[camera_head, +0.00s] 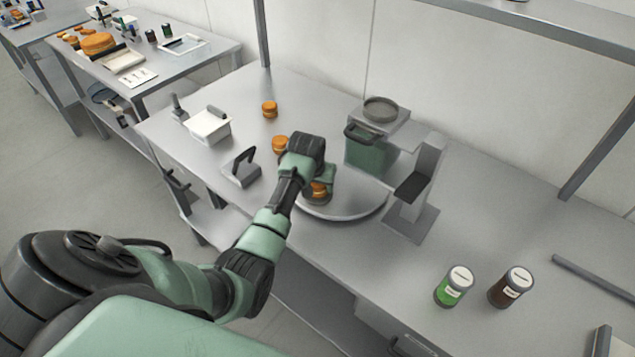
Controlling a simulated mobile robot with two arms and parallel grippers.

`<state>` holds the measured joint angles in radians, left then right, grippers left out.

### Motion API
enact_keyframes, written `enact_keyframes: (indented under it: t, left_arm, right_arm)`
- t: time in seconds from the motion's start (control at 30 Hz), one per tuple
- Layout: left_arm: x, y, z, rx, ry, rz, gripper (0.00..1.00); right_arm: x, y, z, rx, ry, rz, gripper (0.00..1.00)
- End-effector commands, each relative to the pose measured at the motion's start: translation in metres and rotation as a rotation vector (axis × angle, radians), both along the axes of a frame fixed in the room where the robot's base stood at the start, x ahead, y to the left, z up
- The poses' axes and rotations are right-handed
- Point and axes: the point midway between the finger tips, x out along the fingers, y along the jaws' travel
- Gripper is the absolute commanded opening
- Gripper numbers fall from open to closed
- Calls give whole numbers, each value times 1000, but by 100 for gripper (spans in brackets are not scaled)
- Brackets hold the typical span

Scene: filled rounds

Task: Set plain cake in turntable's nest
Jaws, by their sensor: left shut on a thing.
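My left arm reaches in from the left, and its gripper (318,196) is over the left part of the round grey turntable (352,208). It is shut on a small orange-brown cake (319,187), partly hidden by the gripper. The cake is at or just above the turntable; I cannot tell if it touches. The turntable's nest is not visible behind the gripper. Two more small orange-brown cakes stand on the bench, one further back (269,109) and one just left of my wrist (279,144). My right gripper is not in view.
A grey stand with a dark plate (412,187) rises just right of the turntable. A green container (367,150) stands behind it. A white tub (208,126) and a black-handled tool (241,168) are left. Green (453,288) and brown (510,288) jars stand front right.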

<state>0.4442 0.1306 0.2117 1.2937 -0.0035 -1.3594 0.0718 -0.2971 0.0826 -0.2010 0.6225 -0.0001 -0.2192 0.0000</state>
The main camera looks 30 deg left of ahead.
Motion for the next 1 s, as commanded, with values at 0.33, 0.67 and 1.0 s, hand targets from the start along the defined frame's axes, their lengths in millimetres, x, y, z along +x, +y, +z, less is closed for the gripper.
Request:
enact_keyframes:
  t: [0.33, 0.67, 1.0]
  left_arm:
    - [0, 0, -4, 0, -1, 0, 38]
    - [0, 0, -7, 0, 0, 0, 77]
    - [-1, -1, 1, 1, -2, 0, 77]
  right_arm:
    - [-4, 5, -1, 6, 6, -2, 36]
    - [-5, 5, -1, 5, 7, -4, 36]
    - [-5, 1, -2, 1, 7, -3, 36]
